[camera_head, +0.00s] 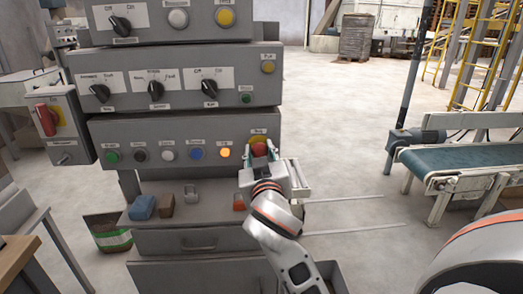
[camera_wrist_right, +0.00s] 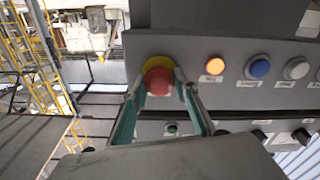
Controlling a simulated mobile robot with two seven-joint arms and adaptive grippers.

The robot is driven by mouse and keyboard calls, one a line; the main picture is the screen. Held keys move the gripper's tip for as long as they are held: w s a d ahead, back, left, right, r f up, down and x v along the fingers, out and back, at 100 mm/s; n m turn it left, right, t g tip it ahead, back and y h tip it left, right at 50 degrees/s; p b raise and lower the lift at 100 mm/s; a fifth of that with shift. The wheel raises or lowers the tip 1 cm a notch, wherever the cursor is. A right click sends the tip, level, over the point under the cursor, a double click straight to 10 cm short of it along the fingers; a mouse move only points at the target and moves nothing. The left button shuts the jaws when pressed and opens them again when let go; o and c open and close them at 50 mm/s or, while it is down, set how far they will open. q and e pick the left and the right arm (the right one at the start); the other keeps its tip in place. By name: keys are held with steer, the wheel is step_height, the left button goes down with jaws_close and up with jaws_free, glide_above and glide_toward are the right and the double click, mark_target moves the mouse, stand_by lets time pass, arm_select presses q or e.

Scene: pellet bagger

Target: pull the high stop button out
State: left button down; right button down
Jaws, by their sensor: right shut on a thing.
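The red stop button (camera_head: 258,149) sits on a yellow collar at the right end of the lowest button row on the grey panel (camera_head: 130,128). In the right wrist view, which shows the panel upside down, the red button (camera_wrist_right: 158,84) is large, with its yellow collar showing behind it. My right gripper (camera_head: 260,152) is at the panel with one teal-edged finger on each side of the button, shut on it. The fingers also show in the wrist view (camera_wrist_right: 159,79). My left gripper is not in view.
A lit orange button (camera_head: 225,152) is beside the stop button, with more buttons in the row. Rotary knobs (camera_head: 209,87) are above. A red-handled switch box (camera_head: 62,127) stands left. A ledge below holds small blocks (camera_head: 141,207). A conveyor (camera_head: 460,160) stands right, beyond open floor.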

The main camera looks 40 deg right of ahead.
steer(key=shift+a+f, duration=0.1)
steer(key=shift+f, duration=0.05)
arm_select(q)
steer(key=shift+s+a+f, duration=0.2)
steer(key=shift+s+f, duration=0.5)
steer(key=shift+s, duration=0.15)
arm_select(e)
steer(key=c, duration=1.9)
jaws_free()
steer(key=o, duration=0.4)
steer(key=shift+s, duration=0.2)
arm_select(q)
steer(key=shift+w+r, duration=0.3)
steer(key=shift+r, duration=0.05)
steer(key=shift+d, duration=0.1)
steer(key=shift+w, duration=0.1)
arm_select(e)
steer(key=v, duration=0.7)
steer(key=shift+s+a, duration=0.15)
steer(key=shift+s, duration=0.05)
